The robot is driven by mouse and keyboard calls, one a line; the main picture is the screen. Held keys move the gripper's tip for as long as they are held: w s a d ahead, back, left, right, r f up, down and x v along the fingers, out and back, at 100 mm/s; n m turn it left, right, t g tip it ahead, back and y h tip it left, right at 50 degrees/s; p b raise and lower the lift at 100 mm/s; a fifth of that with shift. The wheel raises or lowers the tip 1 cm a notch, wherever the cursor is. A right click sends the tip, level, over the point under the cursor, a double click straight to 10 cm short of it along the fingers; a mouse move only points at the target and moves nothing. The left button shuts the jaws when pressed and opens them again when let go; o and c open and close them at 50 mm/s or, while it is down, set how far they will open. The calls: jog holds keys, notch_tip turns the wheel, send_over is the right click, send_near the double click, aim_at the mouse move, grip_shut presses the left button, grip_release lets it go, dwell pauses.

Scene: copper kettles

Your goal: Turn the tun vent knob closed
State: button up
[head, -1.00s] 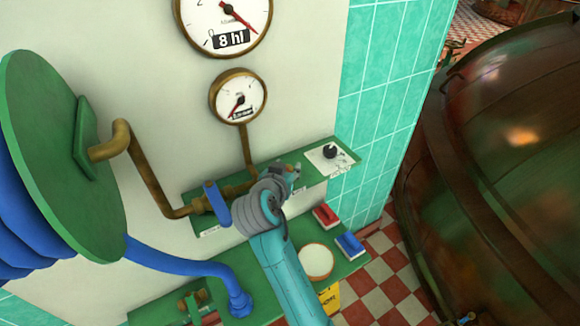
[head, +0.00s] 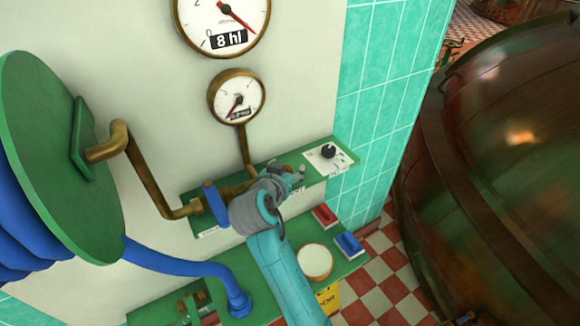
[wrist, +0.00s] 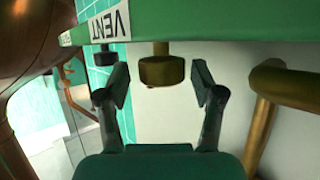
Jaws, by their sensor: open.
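A black knob (head: 328,151) stands on a white dial panel at the right end of the green shelf. In the wrist view, which looks upside down, a dark knob (wrist: 105,57) shows behind the white VENT label (wrist: 110,20), beyond the left finger. A brass knob (wrist: 161,71) on a stem lies between and beyond my open fingertips, with clear gaps on both sides. My gripper (wrist: 160,88) is empty. In the head view my gripper (head: 293,178) is at the shelf, left of the black knob, and hides part of the shelf.
A blue lever (head: 215,202) and brass pipe are left of my gripper. Below are a red block (head: 324,215), a blue block (head: 348,244) and a round white-topped tub (head: 315,262). A large copper vessel (head: 510,160) fills the right. Gauges hang above.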

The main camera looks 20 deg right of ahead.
jog(key=v, duration=1.2)
jog(key=shift+d, duration=0.2)
jog(key=s+d+f+n+t+y, duration=0.1)
jog(key=s+d+f+n+y, duration=0.2)
jog(key=s+f, duration=0.6)
jog(key=s+d+f+n+t+y, duration=0.1)
jog(key=s+f+n+y, duration=0.2)
jog(key=s+f+n, duration=0.5)
jog(key=s+d+r+m+y, duration=0.1)
jog(key=s+m, duration=0.1)
jog(key=s, duration=1)
jog(key=s+d+r+m+t, duration=0.1)
jog(key=s+m, duration=0.1)
jog(key=s, duration=1)
jog(key=shift+d+r+t+y, duration=0.3)
jog(key=shift+d+y, duration=0.05)
jog(key=shift+y, duration=0.05)
jog(key=shift+s, duration=0.15)
